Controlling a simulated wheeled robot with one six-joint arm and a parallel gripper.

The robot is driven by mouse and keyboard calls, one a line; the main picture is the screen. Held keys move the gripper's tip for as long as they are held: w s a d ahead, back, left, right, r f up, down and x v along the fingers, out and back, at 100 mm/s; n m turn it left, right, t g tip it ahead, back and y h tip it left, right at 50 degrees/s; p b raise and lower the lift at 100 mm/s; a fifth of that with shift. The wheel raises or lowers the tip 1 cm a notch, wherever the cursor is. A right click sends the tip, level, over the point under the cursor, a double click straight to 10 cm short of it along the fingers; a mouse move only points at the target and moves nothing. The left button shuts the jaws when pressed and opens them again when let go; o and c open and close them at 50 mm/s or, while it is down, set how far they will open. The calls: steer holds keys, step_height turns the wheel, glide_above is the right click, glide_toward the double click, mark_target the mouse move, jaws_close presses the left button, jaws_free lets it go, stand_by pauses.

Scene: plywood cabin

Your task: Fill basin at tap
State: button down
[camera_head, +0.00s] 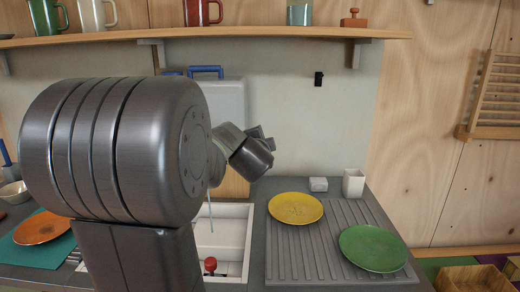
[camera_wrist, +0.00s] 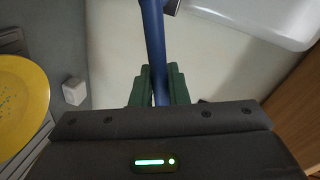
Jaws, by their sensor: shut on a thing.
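My gripper (camera_wrist: 158,72) is shut on a blue bar (camera_wrist: 153,35), which runs up between its green fingers in the wrist view. The bar's far end meets a dark metal part at the top edge; it may be a tap lever, but I cannot tell. In the head view my arm hides the gripper and most of the tap area. The white sink basin (camera_head: 235,225) is partly behind my arm, with a red knob (camera_head: 210,266) low in it. A thin pale vertical line (camera_head: 210,212), like a water stream, shows above the basin. The water level cannot be seen.
A yellow plate (camera_head: 295,208) and a green plate (camera_head: 373,248) lie on the ribbed drainer (camera_head: 310,262) right of the sink. A white cup (camera_head: 353,183) and small white block (camera_head: 318,184) stand behind them. A shelf (camera_head: 270,33) with mugs spans above.

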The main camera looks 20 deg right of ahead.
steer(key=shift+f+m+b, duration=0.4)
steer(key=shift+b, duration=0.05)
stand_by(0.3)
steer(key=c, duration=1.5)
jaws_free()
steer(key=shift+d, duration=0.1)
steer(key=shift+r, duration=0.1)
steer(key=shift+p+v, duration=1.6)
steer(key=shift+v, duration=5.35)
steer(key=shift+s+d, duration=0.1)
steer(key=shift+d, duration=0.05)
